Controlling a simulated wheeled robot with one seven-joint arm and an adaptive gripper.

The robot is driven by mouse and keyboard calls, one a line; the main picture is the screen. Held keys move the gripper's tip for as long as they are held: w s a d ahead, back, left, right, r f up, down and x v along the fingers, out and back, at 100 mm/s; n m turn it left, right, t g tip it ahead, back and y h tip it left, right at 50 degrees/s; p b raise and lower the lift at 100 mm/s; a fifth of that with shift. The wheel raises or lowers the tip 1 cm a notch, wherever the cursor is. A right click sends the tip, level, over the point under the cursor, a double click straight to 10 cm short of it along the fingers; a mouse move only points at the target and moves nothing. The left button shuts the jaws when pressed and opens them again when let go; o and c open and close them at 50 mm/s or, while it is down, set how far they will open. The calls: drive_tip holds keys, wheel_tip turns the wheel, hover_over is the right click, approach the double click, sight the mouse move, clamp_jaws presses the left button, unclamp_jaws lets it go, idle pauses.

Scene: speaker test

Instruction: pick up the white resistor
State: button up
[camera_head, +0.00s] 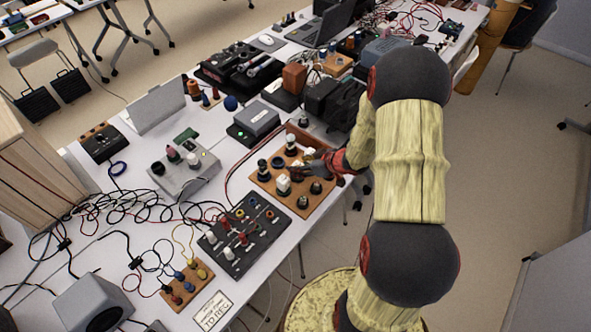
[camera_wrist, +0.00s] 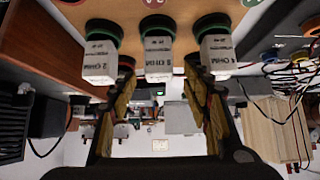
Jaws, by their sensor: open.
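Several white block resistors with printed ohm labels stand in dark round sockets on a wooden board (camera_head: 325,207). In the wrist view three show: a left resistor (camera_wrist: 99,65), a middle resistor (camera_wrist: 158,60) and a right resistor (camera_wrist: 217,56). In the head view one white resistor (camera_head: 283,184) stands near the board's middle. My gripper (camera_head: 306,165) is over the board, its fingers partly hidden by the hand. In the wrist view my open gripper (camera_wrist: 159,72) has its fingertips on either side of the middle resistor; contact cannot be told.
A black panel with knobs (camera_head: 245,235) lies in front of the board, and a grey meter box (camera_head: 186,172) is to its left. A grey box with a green light (camera_head: 256,120) stands behind. Loose cables (camera_head: 130,205) spread over the table's left side.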

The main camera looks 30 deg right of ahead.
drive_tip(key=b+x, duration=0.1)
drive_tip(key=x, duration=0.2)
drive_tip(key=b+x, duration=0.2)
drive_tip(key=x, duration=0.2)
drive_tip(key=shift+s+d+f, duration=0.1)
drive_tip(key=shift+s+f, duration=0.05)
drive_tip(key=shift+f, duration=0.2)
drive_tip(key=shift+r, duration=0.1)
drive_tip(key=shift+c, duration=0.4)
drive_tip(key=c, duration=1.1)
clamp_jaws()
